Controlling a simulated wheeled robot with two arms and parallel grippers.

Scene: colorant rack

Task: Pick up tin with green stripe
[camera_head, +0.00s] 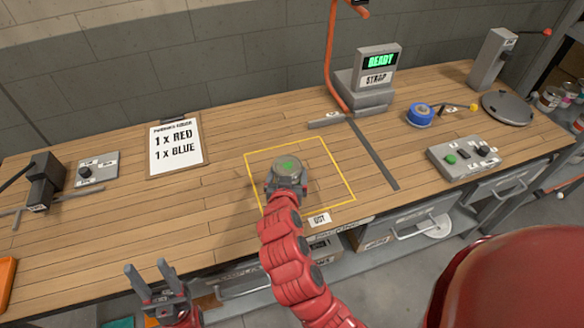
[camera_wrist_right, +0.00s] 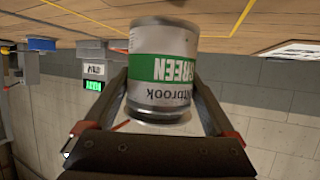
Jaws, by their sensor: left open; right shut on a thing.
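The tin with the green stripe (camera_wrist_right: 163,68) is between the fingers of my right gripper (camera_wrist_right: 165,100) in the right wrist view, its label reading GREEN upside down. In the head view the tin's round grey lid with a green mark (camera_head: 289,168) shows from above, inside the yellow outlined square on the bench. My right gripper (camera_head: 287,188) is shut on it; the hand partly hides the tin's side. I cannot tell whether the tin touches the bench. My left gripper (camera_head: 150,280) is open and empty at the bench's front edge.
The wooden bench (camera_head: 110,225) is clear around the yellow square. A clipboard sign (camera_head: 176,146) lies left of it. A READY display (camera_head: 380,62), a blue tape roll (camera_head: 420,114) and a button box (camera_head: 464,156) stand to the right. Drawers are below the front edge.

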